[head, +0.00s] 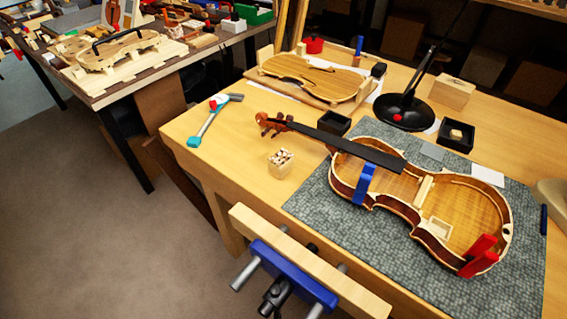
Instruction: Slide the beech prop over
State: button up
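An open violin body (352,177) without its top lies on a grey mat (325,205), its neck pointing to the upper left. Inside it, a pale upright wooden bar (424,189) stands near the middle; it looks like the beech prop, though I cannot be sure. A pale rectangular wooden piece (440,228) with a recessed middle lies just below it, inside the body. A blue clamp (364,184) sits across the near-left rim and a red clamp (479,256) sits at the lower right end. My gripper is not in view.
A small wooden box of pegs (281,162) and a teal-handled hammer (208,121) lie left of the violin. Black trays (456,136), a black lamp base (402,111) and a violin plate on a board (311,79) stand behind. A blue vise (288,275) is at the front edge.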

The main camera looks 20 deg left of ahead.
aim_at(280, 164)
jog(key=i+l+u, duration=0.1)
jog(key=i, duration=0.2)
jog(key=i+l, duration=0.15)
jog(key=i, duration=0.2)
jog(key=u, duration=2.1)
